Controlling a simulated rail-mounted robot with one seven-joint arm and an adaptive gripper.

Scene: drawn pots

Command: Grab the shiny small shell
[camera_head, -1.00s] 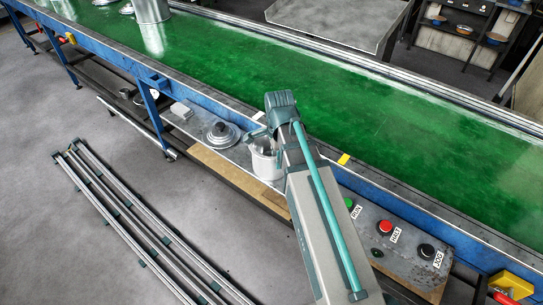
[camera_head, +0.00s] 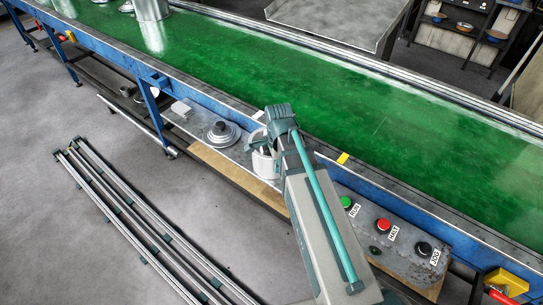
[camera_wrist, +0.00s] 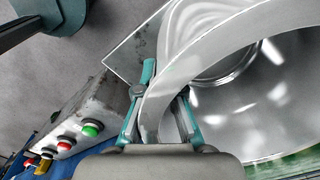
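A small shiny metal pot shell (camera_head: 265,167) stands on the low grey shelf beside the conveyor. It is the only small open shell near my gripper. In the wrist view the shell (camera_wrist: 255,100) fills the right side, with its rim and bright inner wall showing. My gripper (camera_wrist: 167,105) reaches down at the rim, one finger outside the wall and one inside. The fingers look apart with the wall between them; firm contact does not show. In the head view my gripper (camera_head: 262,146) is at the shell's top and partly hides it.
A round metal lid (camera_head: 221,132) with a dark knob lies left of the shell. A larger metal pot (camera_head: 152,10) stands on the green conveyor (camera_head: 400,130). The button panel (camera_head: 392,235) is close on the right. A blue conveyor edge runs just behind the shell.

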